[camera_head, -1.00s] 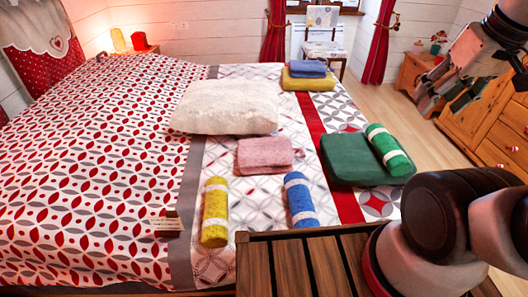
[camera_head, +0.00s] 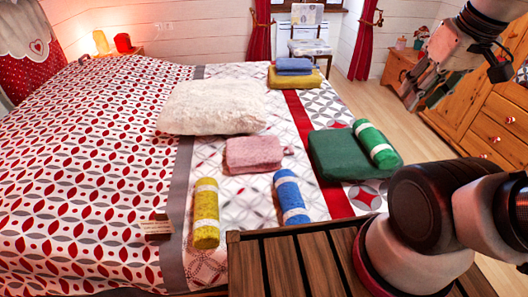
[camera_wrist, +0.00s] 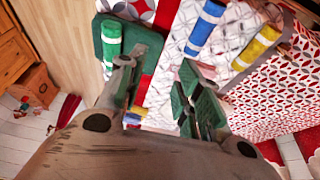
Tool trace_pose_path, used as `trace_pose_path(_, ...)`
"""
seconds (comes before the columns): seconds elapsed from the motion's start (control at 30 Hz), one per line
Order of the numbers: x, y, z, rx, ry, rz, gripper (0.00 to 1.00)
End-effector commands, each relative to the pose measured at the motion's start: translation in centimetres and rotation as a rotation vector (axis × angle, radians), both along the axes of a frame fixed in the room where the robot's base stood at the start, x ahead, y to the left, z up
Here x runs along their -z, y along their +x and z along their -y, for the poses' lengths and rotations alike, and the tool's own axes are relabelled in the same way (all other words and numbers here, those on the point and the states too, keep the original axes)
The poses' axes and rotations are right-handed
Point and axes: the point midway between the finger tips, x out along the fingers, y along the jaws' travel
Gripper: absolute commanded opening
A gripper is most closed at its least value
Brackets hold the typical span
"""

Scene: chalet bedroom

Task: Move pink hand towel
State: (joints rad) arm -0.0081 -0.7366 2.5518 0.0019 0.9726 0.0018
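The pink hand towel (camera_head: 253,154) lies folded flat on the bed, between the white pillow and the yellow and blue rolled towels. My gripper (camera_head: 408,98) is in the air at the right, over the floor side of the bed, well apart from the pink towel. In the wrist view my gripper (camera_wrist: 158,95) has its two fingers spread with nothing held between them. A pinkish patch, likely the pink towel (camera_wrist: 206,70), shows partly hidden behind the right finger there.
Around the towel lie a yellow roll (camera_head: 206,213), a blue roll (camera_head: 291,196), a folded green towel (camera_head: 338,155) with a green roll (camera_head: 377,143), and a pillow (camera_head: 212,108). A slatted wooden surface (camera_head: 283,262) is in front. A wooden dresser (camera_head: 484,112) stands at the right.

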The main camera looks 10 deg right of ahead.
Motion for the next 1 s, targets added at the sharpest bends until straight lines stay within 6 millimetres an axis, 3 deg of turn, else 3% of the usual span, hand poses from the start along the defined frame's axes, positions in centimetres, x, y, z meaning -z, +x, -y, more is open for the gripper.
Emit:
trace_pose_path(0.03,0.7,0.3,-0.1,-0.005,0.0,-0.036,0.19)
trace_pose_path(0.13,2.7,1.1,-0.4,-0.019,-0.002,-0.137,0.01)
trace_pose_path(0.27,5.0,3.7,-1.0,-0.041,-0.008,-0.282,0.0)
trace_pose_path(0.57,12.3,12.9,-3.0,-0.178,-0.036,-0.497,0.0)
trace_pose_path(0.77,20.2,19.5,-4.7,-0.391,-0.057,-0.578,0.0)
trace_pose_path(1.0,31.1,25.9,-6.7,-0.722,-0.077,-0.594,0.0)
